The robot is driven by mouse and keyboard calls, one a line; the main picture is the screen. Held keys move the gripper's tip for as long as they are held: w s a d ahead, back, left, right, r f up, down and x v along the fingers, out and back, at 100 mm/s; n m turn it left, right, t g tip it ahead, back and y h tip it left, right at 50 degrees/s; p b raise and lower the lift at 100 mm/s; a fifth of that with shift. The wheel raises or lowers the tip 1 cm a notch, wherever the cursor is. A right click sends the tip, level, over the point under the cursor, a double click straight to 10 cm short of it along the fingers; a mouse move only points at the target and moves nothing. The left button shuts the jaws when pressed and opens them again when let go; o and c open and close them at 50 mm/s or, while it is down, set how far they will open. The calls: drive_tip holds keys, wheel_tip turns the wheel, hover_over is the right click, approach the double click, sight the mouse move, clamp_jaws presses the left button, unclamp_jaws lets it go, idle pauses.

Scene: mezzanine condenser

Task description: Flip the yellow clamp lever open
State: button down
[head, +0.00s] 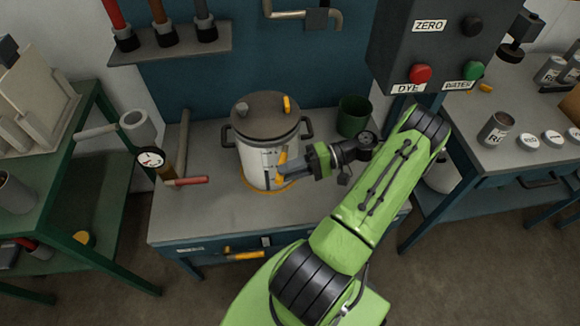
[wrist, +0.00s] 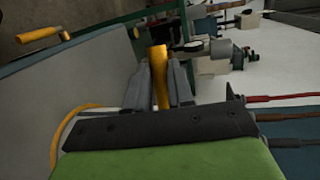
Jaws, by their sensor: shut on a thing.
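A pale pot with a dark lid (head: 265,108) and side handles stands on the workbench. The yellow clamp lever (head: 282,158) is on the pot's front right side, near a dark bracket on the wall of the pot. My gripper (head: 283,170) reaches in from the right, at the front of the pot, and is shut on the lever. In the wrist view the lever (wrist: 160,72) stands between the two grey fingers of my gripper (wrist: 160,84). The lever's hinge is hidden there, and part of the lever is covered by the fingers.
A green cup (head: 354,115) stands behind my wrist. A gauge (head: 151,158) and a red-handled tool (head: 187,181) are left of the pot. A control box (head: 440,50) hangs at the upper right. The bench's front left (head: 200,215) is clear.

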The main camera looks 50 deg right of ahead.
drive_tip(key=shift+d, duration=0.1)
idle(0.3)
drive_tip(key=c, duration=1)
unclamp_jaws()
drive_tip(key=shift+o, duration=0.2)
drive_tip(key=p+v, duration=0.2)
drive_tip(key=v, duration=1.3)
drive_tip(key=shift+d, duration=0.4)
drive_tip(key=shift+r, duration=0.1)
